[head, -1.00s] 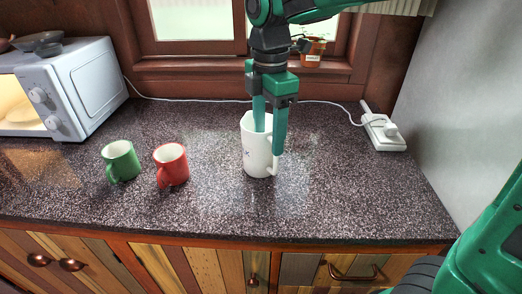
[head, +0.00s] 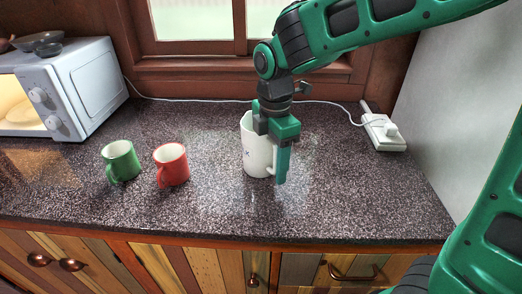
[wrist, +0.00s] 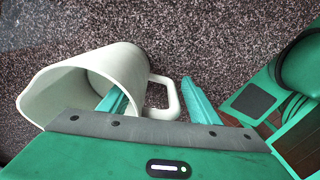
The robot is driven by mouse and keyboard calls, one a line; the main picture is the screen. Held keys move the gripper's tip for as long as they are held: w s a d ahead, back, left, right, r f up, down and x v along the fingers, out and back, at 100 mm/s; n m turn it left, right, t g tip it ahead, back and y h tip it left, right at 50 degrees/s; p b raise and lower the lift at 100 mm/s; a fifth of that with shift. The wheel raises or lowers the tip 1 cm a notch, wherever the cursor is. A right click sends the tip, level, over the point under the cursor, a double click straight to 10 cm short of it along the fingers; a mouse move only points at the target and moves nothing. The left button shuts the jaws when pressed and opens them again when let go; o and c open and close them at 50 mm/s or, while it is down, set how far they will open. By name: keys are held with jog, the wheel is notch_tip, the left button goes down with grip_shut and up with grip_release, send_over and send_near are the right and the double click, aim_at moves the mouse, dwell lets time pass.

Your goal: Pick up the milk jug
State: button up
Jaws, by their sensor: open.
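The white milk jug (head: 254,150) stands upright on the dark speckled counter, right of the red mug. My gripper (head: 274,168) is open and points down at the jug's right side. In the wrist view, one finger of my gripper (wrist: 155,102) reaches into the mouth of the jug (wrist: 75,88). The other finger is outside, beyond the handle (wrist: 168,98). The jug's wall and handle lie between the two fingers. I cannot tell whether either finger touches the jug.
A red mug (head: 171,164) and a green mug (head: 121,161) stand left of the jug. A microwave (head: 85,88) is at the back left. A power strip (head: 384,131) with a white cable lies at the back right. The counter (head: 345,190) right of the jug is clear.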

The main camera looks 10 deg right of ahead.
grip_shut()
jog(key=shift+r, duration=0.15)
jog(key=shift+r, duration=1.3)
jog(key=shift+a+r, duration=0.2)
jog(key=shift+r, duration=0.6)
jog(key=s+a+r, duration=0.5)
jog(key=a+r, duration=0.1)
jog(key=a, duration=0.3)
jog(key=shift+s+a+r, duration=0.3)
jog(key=shift+a, duration=0.05)
dwell(1.9)
